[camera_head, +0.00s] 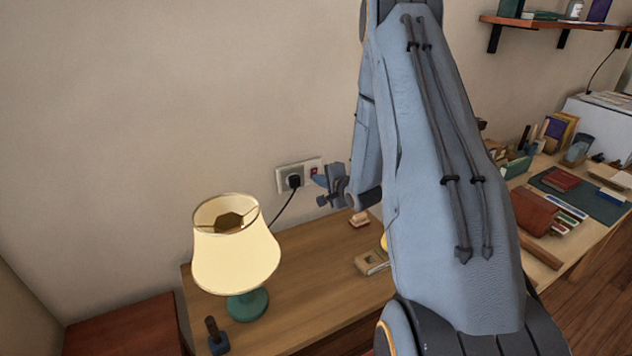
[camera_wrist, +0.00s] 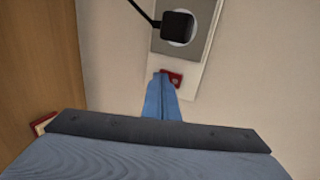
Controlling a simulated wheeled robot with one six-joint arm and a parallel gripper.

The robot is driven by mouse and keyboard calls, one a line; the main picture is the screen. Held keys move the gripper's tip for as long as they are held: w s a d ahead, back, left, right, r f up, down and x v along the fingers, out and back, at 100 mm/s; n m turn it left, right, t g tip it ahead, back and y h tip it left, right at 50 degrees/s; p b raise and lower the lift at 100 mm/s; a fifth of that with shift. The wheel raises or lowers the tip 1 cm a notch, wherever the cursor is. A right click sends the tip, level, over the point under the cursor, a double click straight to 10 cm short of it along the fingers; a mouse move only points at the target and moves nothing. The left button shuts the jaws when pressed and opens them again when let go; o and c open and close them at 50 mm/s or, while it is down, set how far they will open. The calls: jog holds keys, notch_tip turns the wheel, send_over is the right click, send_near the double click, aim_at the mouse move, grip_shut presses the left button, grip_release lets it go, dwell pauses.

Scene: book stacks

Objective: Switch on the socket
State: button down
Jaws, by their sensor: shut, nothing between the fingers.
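The wall socket (camera_head: 283,180) is a pale plate with a black plug (camera_head: 294,181) in its left part and a small red switch (camera_head: 314,171) on its right part. In the wrist view the socket plate (camera_wrist: 190,85) shows with the black plug (camera_wrist: 178,25) at the top and the red switch (camera_wrist: 176,79) below it. My gripper (camera_head: 322,186) is beside the right end of the socket. In the wrist view its shut fingers (camera_wrist: 162,78) overlap the left part of the red switch. I cannot tell whether they touch it. The switch's position is unclear.
A lamp (camera_head: 237,255) with a cream shade and green base stands on the wooden desk (camera_head: 310,270); its shade looks bright. A dark stamp-like object (camera_head: 216,340) is near it. Books and stationery cover the right-hand table (camera_head: 540,265). A shelf (camera_head: 550,24) is at the upper right.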

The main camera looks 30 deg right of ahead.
jog(key=shift+r, duration=0.1)
jog(key=shift+r+p, duration=0.65)
jog(key=shift+r, duration=0.1)
jog(key=b+v, duration=0.1)
jog(key=v, duration=1.2)
jog(key=shift+s+f, duration=0.25)
jog(key=shift+s, duration=0.25)
jog(key=shift+b, duration=0.35)
